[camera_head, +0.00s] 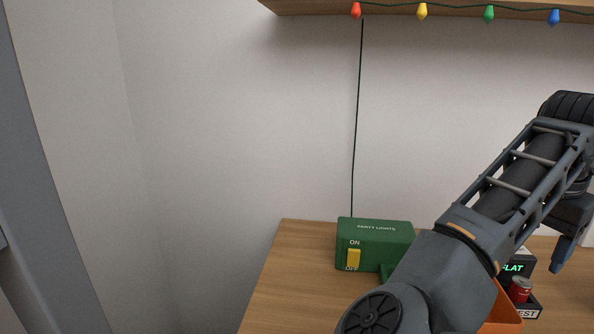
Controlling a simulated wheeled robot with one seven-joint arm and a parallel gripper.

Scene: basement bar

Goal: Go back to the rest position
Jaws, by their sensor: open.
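My arm reaches from the bottom middle up to the right edge and bends down there. My gripper (562,252) hangs at the right edge, above the wooden counter. One dark finger shows, and the rest is cut off or hidden; it is open, with nothing seen in it. A green box (376,229) marked PARTY LIGHTS stands on the counter, left of the gripper and apart from it. Its yellow switch (353,258) sits below the word ON, close above OFF. My arm hides part of the box's right side.
The wooden counter (290,285) is bare left of the box. A small red can (520,290), a black block lettered FLAT (513,267) and an orange container (501,316) are partly behind my arm. Coloured bulbs (422,11) hang along a shelf (330,6) above.

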